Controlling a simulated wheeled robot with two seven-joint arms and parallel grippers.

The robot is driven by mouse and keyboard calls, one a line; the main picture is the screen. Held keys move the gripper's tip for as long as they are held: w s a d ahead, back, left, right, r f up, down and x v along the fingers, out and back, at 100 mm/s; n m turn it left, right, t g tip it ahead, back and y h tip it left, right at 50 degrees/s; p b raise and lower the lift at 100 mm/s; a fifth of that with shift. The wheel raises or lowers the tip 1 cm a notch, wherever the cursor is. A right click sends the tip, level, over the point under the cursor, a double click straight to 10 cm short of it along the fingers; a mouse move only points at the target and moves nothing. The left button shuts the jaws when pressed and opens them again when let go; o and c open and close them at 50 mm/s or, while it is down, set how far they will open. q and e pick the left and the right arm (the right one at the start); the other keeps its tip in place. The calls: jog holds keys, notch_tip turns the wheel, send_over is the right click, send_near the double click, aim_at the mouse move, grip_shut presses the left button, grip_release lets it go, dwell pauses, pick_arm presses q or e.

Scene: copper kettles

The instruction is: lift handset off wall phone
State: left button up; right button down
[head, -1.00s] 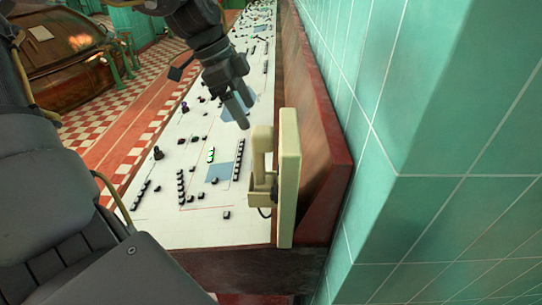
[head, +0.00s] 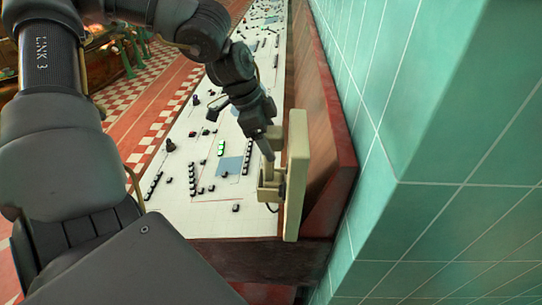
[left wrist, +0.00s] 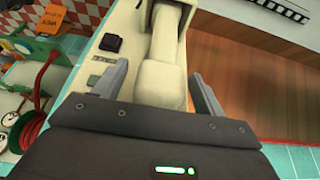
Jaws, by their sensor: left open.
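The cream wall phone (head: 297,175) is on the reddish wooden panel at the end of the control desk. Its cream handset (head: 276,140) is on the phone's left side, partly hidden by my gripper in the head view. My left gripper (head: 268,148) is at the handset. In the left wrist view the open fingers (left wrist: 161,88) stand on either side of the handset (left wrist: 163,78), with a gap showing at each side. The phone body (left wrist: 123,28) lies behind it. My right gripper is not in view.
The white control desk (head: 215,211) with several black knobs runs away beneath the arm. The wooden panel (head: 333,165) and teal tiled wall (head: 430,235) close off the right. Checkered floor (head: 135,95) lies to the left.

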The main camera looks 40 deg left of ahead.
pick_arm(q)
jog(key=shift+x, duration=0.8)
jog(key=shift+s, duration=0.1)
jog(key=c, duration=1.4)
jog(key=shift+c, duration=0.7)
jog(key=shift+r, duration=0.2)
